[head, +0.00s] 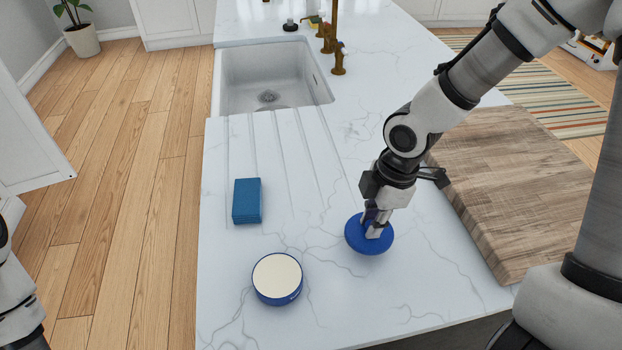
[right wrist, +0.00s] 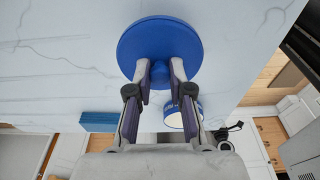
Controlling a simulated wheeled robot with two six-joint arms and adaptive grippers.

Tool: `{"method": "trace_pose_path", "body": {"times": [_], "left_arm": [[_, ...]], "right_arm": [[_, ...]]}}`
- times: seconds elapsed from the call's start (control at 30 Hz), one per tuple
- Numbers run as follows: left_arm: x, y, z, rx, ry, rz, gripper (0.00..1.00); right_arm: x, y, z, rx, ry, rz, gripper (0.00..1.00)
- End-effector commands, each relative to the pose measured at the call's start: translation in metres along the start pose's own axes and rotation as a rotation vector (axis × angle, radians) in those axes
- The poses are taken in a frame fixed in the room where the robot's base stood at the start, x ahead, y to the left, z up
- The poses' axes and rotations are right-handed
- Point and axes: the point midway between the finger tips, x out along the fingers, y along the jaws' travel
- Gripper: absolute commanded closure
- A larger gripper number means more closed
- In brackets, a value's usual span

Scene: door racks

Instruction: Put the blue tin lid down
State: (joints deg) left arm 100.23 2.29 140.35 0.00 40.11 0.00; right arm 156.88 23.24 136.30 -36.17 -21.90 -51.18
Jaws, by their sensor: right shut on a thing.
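The blue tin lid (head: 355,240) is round with a small knob, and it is over the white marble counter, left of the wooden board. My right gripper (head: 375,228) points down and is shut on the lid's knob. In the right wrist view the lid (right wrist: 150,38) spreads beyond the fingertips (right wrist: 160,72). I cannot tell if its underside touches the counter. The open blue tin (head: 277,277) with a cream top surface stands to the lower left of the lid, apart from it. It also shows in the right wrist view (right wrist: 175,120). My left gripper is out of view.
A stack of blue cloths or sponges (head: 246,201) lies left on the counter (head: 310,215). The wooden board (head: 515,185) is close on the right. A sink (head: 270,75) with a brass tap (head: 337,58) is at the back. Bare counter surrounds the tin and lid.

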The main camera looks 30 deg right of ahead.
Motion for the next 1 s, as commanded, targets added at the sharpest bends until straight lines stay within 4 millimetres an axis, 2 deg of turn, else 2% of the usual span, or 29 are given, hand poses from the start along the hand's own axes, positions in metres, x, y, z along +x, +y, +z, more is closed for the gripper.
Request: {"method": "trace_pose_path", "body": {"times": [0.03,0.17,0.4,0.5,0.6,0.8,1.0], "left_arm": [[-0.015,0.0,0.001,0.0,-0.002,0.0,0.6],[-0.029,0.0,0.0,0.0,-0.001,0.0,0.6],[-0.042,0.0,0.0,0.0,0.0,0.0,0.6],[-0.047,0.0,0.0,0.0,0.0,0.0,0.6],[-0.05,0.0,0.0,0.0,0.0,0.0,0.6],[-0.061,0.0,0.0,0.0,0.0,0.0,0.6],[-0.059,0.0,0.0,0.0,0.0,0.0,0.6]], "right_arm": [[-0.005,0.01,-0.005,0.0,-0.009,-0.001,0.98],[0.001,0.041,-0.019,-0.001,-0.009,0.002,0.98],[0.016,0.106,-0.049,-0.003,-0.007,0.003,0.98],[0.019,0.125,-0.058,-0.003,-0.004,0.003,0.98],[0.025,0.132,-0.062,-0.001,-0.002,0.0,0.98],[0.055,0.132,-0.057,-0.001,-0.002,-0.001,0.98],[0.058,0.132,-0.057,-0.001,-0.002,0.001,0.98]]}}
